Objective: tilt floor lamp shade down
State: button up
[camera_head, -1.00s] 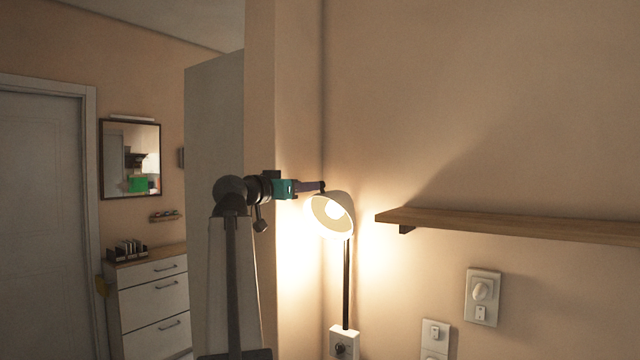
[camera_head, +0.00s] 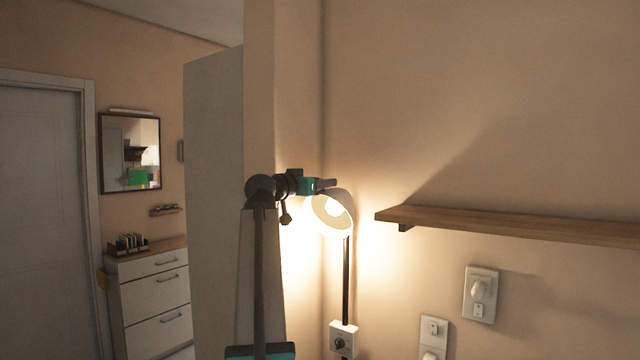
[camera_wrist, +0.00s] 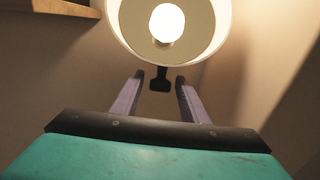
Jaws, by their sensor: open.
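The floor lamp's white shade (camera_head: 331,212) is lit and hangs at the top of a dark pole (camera_head: 346,280), with its opening facing down and toward the left front. In the wrist view the shade's rim (camera_wrist: 219,40) and the glowing bulb (camera_wrist: 166,23) show just beyond my fingertips. My gripper (camera_head: 330,184) is at the upper edge of the shade in the head view. In the wrist view my gripper (camera_wrist: 160,80) has its two purple fingers apart, with a dark lamp part (camera_wrist: 160,78) showing between the tips. I cannot tell whether a finger touches the shade.
A wooden wall shelf (camera_head: 510,225) juts out right of the lamp. A wall corner and tall pale panel (camera_head: 213,200) stand to the left. Switches and sockets (camera_head: 481,294) are on the wall at lower right. A white drawer unit (camera_head: 150,295) stands far left.

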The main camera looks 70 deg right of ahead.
grip_shut()
